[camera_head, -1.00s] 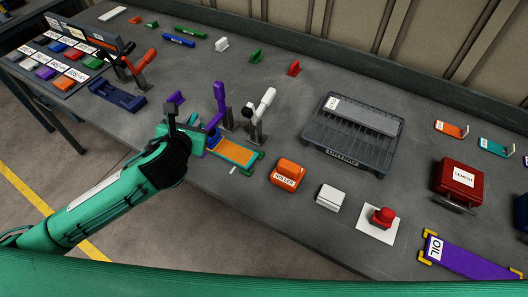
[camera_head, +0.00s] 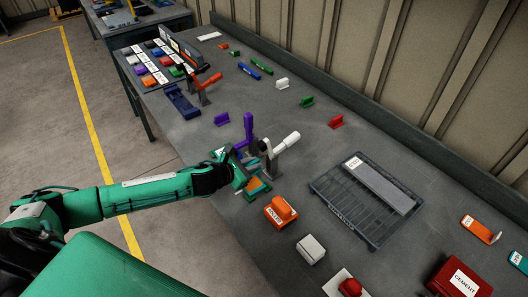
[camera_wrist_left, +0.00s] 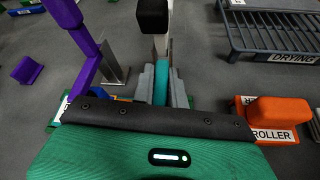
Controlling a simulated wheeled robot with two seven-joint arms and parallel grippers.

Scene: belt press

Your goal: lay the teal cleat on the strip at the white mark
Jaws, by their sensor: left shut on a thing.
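My left gripper (camera_head: 240,165) is at the small belt press on the bench. In the left wrist view its grey fingers (camera_wrist_left: 160,88) are shut on the narrow teal cleat (camera_wrist_left: 160,84). The orange strip (camera_head: 255,184) lies in the press bed below the gripper, mostly hidden by the gripper and arm. I cannot make out the white mark, or whether the cleat touches the strip. My right gripper is not in view.
A purple-handled clamp (camera_head: 249,128) and a white-handled clamp (camera_head: 285,143) stand close behind the gripper. An orange roller block (camera_head: 280,211) sits in front right. The black drying rack (camera_head: 335,197) is further right. A loose purple piece (camera_head: 221,119) lies behind left.

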